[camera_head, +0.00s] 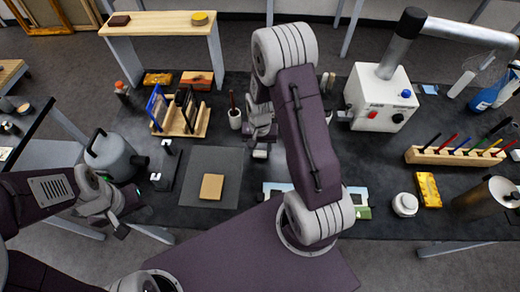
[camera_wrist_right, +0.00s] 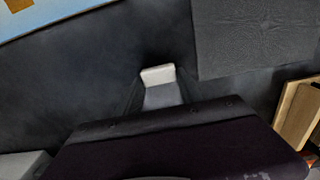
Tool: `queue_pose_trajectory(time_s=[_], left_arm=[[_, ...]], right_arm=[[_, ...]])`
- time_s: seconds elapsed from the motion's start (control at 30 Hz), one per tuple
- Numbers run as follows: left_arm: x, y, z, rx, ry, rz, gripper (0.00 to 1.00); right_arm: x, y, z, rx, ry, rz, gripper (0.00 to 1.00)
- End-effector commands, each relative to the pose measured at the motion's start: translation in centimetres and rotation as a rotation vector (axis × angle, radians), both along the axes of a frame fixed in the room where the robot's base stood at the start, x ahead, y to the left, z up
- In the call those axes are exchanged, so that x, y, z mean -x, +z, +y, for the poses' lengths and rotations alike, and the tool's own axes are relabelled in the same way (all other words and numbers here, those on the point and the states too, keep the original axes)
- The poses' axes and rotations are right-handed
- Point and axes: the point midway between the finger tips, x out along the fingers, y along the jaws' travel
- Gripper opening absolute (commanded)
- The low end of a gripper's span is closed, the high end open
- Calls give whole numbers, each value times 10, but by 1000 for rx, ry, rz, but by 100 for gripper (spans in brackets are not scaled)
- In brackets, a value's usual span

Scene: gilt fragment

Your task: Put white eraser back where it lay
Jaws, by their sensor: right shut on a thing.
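The white eraser (camera_wrist_right: 158,75) is between the fingers of my right gripper (camera_wrist_right: 160,95); its pale end shows in the right wrist view. In the head view, my right gripper (camera_head: 261,140) is over the dark work mat, right of the grey square pad, with the small white eraser (camera_head: 260,153) at its tip. Most of the eraser is hidden by the fingers. The gap between the eraser and the mat is hard to judge. My left gripper (camera_head: 106,208) hangs at the left, away from the eraser; its jaw opening is unclear.
The grey pad (camera_head: 225,160) carries a tan block (camera_head: 211,187). A pale blue-edged panel (camera_head: 274,188) lies in front, partly behind my arm. A white machine (camera_head: 378,100) stands to the right.

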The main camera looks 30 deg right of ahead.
Motion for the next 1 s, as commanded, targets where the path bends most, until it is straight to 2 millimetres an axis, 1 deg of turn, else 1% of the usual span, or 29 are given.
queue_pose_trajectory(time_s=[0.03, 0.1, 0.3, 0.43, 0.47, 0.5, 0.53, 0.83, 0.9, 0.97, 1.0], left_arm=[[0, 1, 0, 0, 0, 0, 36], [0, 1, 0, 0, 0, 0, 36], [0, 0, 0, 0, 0, 0, 36], [0, -3, 0, 0, 0, 0, 36], [0, -3, 0, 0, 0, 0, 36], [0, -2, 0, 0, 0, 0, 36], [0, -2, 0, 0, 0, 0, 36], [0, -1, 0, 0, 0, 0, 36], [0, 2, 0, 0, 0, 0, 36], [0, 1, 0, 0, 0, 0, 36], [0, 1, 0, 0, 0, 0, 36]], right_arm=[[0, -5, 0, -1, 0, 1, 7], [0, -9, 0, 0, 0, 0, 7], [0, -9, 0, 0, 0, -2, 7], [0, -13, 0, 0, 0, -1, 7], [0, -13, 0, 0, 0, -2, 47], [0, -12, 0, 0, 0, -2, 58], [0, -12, 0, 0, 0, -2, 66], [0, -11, 0, 0, 0, -2, 66], [0, -7, 0, 0, 0, -2, 66], [-1, -2, 0, 0, 0, -4, 66], [-1, 5, 0, 1, 0, -6, 66]])
